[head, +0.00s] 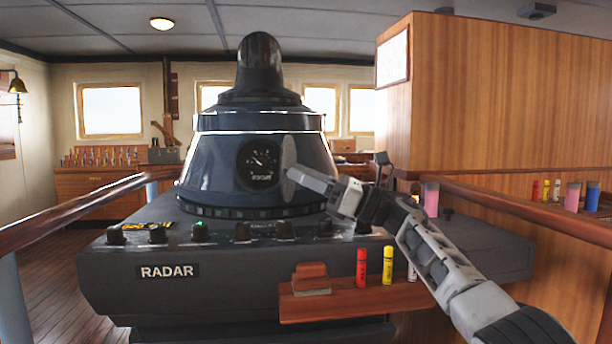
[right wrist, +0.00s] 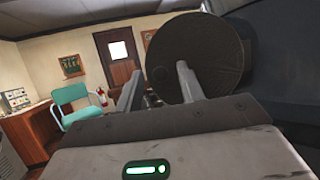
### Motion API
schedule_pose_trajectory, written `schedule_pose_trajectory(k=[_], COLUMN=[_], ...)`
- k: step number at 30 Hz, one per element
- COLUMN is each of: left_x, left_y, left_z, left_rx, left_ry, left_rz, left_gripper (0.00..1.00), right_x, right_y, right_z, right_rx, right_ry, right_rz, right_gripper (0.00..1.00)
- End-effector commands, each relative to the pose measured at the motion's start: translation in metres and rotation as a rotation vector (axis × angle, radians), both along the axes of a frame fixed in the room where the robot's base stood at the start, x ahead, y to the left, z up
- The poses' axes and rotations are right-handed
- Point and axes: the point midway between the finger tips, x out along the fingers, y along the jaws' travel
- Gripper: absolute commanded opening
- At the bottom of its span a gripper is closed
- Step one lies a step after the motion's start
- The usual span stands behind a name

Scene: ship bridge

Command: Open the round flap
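The round flap (head: 289,160) stands out edge-on from the dark radar housing (head: 215,160), at the right side of a round gauge (head: 259,165), whose face is uncovered. In the right wrist view the flap (right wrist: 220,60) is a dark grey disc, partly hidden by one finger. My right gripper (head: 300,178) reaches in from the right, its tips at the flap's lower part. I cannot tell whether a finger touches the flap. My left gripper is not in view.
The console's sloping front has several knobs (head: 158,235) and a RADAR label (head: 168,271). A wooden ledge (head: 330,305) holds a red marker (head: 361,268) and a yellow marker (head: 387,265) below my right arm. Wooden handrails (head: 75,210) run on both sides.

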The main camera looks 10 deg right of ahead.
Motion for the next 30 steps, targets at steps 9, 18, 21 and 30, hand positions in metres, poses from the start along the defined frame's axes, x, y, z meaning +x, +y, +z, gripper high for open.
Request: schedule_pose_trajectory(k=[9, 18, 21, 30], left_x=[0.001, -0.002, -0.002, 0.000], left_y=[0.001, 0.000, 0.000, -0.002], left_z=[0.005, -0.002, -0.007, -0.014], left_rx=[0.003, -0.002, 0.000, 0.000], left_ry=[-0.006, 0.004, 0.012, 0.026], left_rz=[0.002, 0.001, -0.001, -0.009], left_gripper=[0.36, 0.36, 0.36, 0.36], right_x=[0.000, -0.025, -0.039, -0.088], right_y=[0.000, 0.002, 0.004, 0.009], right_z=[0.031, 0.059, 0.075, 0.106], right_rx=[0.000, -0.003, -0.003, -0.004], right_ry=[-0.005, -0.007, -0.006, -0.005], right_rz=[0.000, 0.000, 0.001, -0.001], right_gripper=[0.38, 0.38, 0.38, 0.38])
